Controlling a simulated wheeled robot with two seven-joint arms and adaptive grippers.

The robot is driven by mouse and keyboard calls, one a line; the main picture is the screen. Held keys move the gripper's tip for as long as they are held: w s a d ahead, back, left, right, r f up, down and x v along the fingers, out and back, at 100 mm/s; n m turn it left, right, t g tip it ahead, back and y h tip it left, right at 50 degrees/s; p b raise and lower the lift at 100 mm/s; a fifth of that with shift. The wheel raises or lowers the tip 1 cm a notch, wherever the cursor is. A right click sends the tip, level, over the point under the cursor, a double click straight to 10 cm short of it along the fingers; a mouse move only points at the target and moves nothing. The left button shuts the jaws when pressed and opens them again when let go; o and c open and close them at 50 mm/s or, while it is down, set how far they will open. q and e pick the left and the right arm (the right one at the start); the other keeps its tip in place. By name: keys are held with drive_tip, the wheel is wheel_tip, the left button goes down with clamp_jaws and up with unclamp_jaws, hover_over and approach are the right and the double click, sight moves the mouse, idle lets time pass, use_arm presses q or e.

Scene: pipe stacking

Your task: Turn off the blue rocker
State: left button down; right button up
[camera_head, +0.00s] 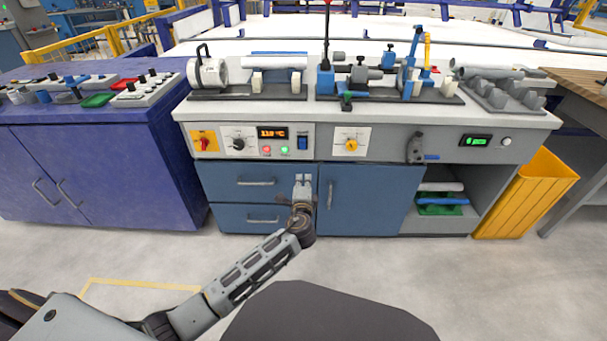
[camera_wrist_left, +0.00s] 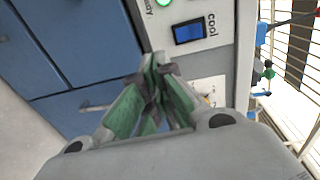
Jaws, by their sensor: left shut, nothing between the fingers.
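The blue rocker (camera_head: 302,142) is a small dark-blue switch on the grey front panel of the workbench, right of the red and green buttons. In the left wrist view the blue rocker (camera_wrist_left: 188,32) sits in a grey plate beside the printed word "cool". My left gripper (camera_head: 303,180) is in front of the blue drawers, below the rocker and apart from it. In the left wrist view my left gripper (camera_wrist_left: 158,62) is shut, its fingertips together and empty, pointing toward the panel near the rocker. My right gripper does not show.
An orange display (camera_head: 272,132) reads about 110 °C. A yellow knob (camera_head: 351,145) sits right of the rocker, and a red-and-yellow switch (camera_head: 205,142) is at the far left. Pipes and fixtures stand on the benchtop above.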

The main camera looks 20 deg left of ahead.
use_arm(q)
drive_tip(key=shift+s+d+f, duration=0.15)
drive_tip(key=shift+s, duration=0.45)
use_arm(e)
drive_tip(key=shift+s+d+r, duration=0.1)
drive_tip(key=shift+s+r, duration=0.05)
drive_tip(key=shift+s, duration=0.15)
